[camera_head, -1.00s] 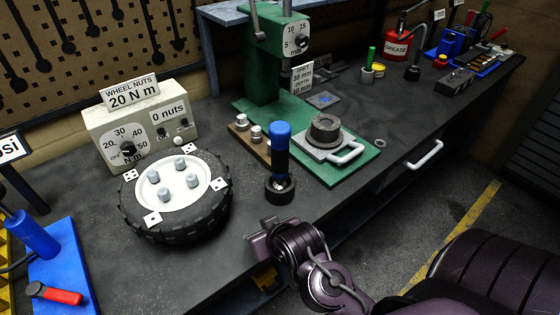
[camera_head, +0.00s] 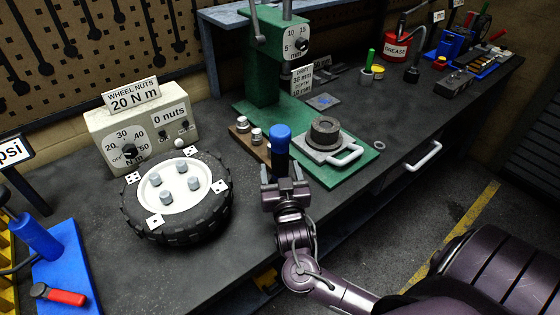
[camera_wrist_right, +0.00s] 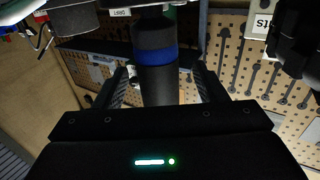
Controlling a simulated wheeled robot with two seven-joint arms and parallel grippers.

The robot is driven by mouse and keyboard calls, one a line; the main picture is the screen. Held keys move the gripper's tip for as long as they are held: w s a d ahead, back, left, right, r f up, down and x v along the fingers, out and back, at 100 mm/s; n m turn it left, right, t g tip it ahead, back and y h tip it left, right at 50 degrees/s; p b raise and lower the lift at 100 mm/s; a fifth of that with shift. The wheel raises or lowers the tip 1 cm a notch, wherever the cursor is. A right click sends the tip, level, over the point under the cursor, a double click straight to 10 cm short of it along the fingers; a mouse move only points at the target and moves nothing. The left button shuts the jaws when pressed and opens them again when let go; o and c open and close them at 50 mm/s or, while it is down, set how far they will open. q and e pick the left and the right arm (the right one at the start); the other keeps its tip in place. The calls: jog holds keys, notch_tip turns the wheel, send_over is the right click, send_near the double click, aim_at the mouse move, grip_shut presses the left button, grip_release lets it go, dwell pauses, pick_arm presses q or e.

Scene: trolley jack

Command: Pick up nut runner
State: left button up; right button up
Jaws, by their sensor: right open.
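The nut runner (camera_head: 281,139) stands upright on the bench, with a blue top band and a dark body. Its lower part is hidden behind my right gripper (camera_head: 283,178) in the head view. In the right wrist view the nut runner (camera_wrist_right: 155,60) stands between the two fingers of my right gripper (camera_wrist_right: 157,85). The fingers are open, one on each side of it, with a gap visible beside the body. My left gripper is not in view.
A wheel (camera_head: 178,192) with several nuts lies left on the bench, before a torque box (camera_head: 140,125). A green press (camera_head: 264,75) stands behind, with a handled fixture (camera_head: 330,145) to the right. The bench front is clear.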

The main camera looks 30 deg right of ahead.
jog(key=p+x, duration=0.1)
jog(key=x, duration=0.2)
jog(key=shift+w+d, duration=0.2)
jog(key=shift+w+d+f, duration=0.1)
jog(key=shift+w, duration=0.15)
jog(key=shift+s, duration=0.1)
jog(key=c, duration=1.3)
grip_shut()
jog(key=shift+r, duration=0.2)
